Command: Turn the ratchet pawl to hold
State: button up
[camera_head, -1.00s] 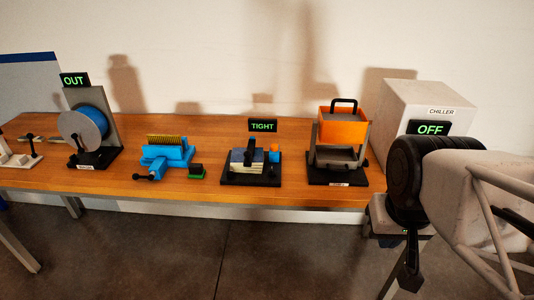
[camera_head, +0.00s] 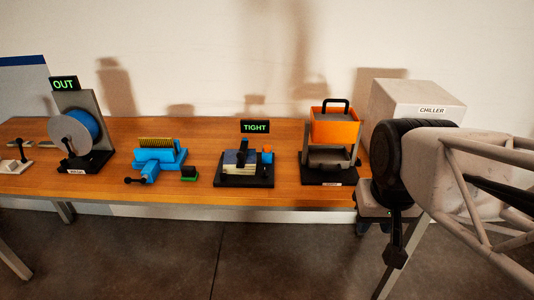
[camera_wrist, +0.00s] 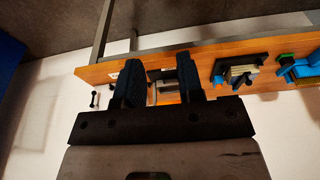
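No part is labelled as a ratchet pawl, and I cannot tell for certain which small part it is. A grey and blue reel (camera_head: 70,138) stands on a black base at the left, under a sign (camera_head: 64,84) reading OUT. A clamp-like device (camera_head: 241,170) with a dark lever and an orange block stands mid-table, under a sign (camera_head: 255,127) reading TIGHT. My gripper (camera_wrist: 158,66) shows two dark fingers apart with nothing between them in the wrist view. In the head view my arm is at the right, in front of the table's right end.
A blue crank device (camera_head: 159,158) and a small green-and-black block (camera_head: 189,173) lie between reel and clamp. An orange bin on a frame (camera_head: 335,126) stands right of the clamp. A white chiller box (camera_head: 416,99) is partly hidden by my arm. The wooden table (camera_head: 205,192) has a bare front strip.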

jog(key=w+a, duration=0.3)
jog(key=w, duration=0.8)
jog(key=g, duration=0.3)
send_over(265, 169)
notch_tip(265, 169, down, 16)
jog(key=shift+r, duration=0.1)
jog(key=shift+f, duration=3.9)
